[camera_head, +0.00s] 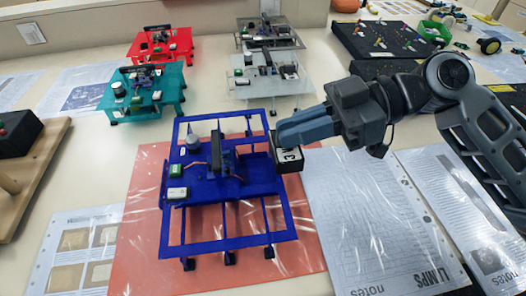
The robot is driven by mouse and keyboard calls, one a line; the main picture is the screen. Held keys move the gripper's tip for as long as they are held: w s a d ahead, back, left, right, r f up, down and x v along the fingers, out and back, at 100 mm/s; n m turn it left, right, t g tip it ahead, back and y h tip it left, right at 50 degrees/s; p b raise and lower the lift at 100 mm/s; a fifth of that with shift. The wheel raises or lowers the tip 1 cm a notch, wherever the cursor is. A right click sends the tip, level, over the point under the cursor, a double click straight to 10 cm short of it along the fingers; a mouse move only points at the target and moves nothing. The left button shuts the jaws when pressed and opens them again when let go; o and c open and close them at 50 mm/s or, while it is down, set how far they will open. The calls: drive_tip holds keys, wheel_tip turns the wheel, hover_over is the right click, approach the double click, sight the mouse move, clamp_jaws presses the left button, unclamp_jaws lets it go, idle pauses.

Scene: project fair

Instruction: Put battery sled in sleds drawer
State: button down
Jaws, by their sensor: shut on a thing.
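My gripper (284,136) comes in from the right and is shut on a small black box with a white-marked label (289,157), which looks like the battery sled. The box is at the right side of a blue open frame (222,243), level with its middle deck. I cannot tell whether the box touches the frame. The blue frame carries small parts on its deck and stands on a translucent red mat (147,207). I cannot make out a sleds drawer for certain.
Teal (172,97), red (180,45) and clear (291,85) frames stand behind. Laminated notes sheets (370,215) lie at the right. A wooden stand (40,180) is at the left edge. Black trays (350,40) with small parts are at the back right.

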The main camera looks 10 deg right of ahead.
drive_tip(key=a+f, duration=0.1)
drive_tip(key=w+a+f, duration=0.1)
drive_tip(key=a, duration=0.1)
drive_tip(key=w+a, duration=0.1)
drive_tip(key=shift+a+f, duration=0.25)
drive_tip(key=shift+f, duration=0.15)
drive_tip(key=shift+f+p, duration=0.7)
drive_tip(key=shift+f, duration=1.2)
drive_tip(key=c, duration=1.2)
unclamp_jaws()
drive_tip(key=shift+o, duration=0.2)
drive_tip(key=shift+f, duration=0.15)
drive_tip(key=shift+f+b, duration=0.15)
drive_tip(key=shift+b, duration=0.4)
drive_tip(key=v, duration=0.2)
drive_tip(key=b+v, duration=0.1)
drive_tip(key=v, duration=0.5)
drive_tip(key=shift+f, duration=0.25)
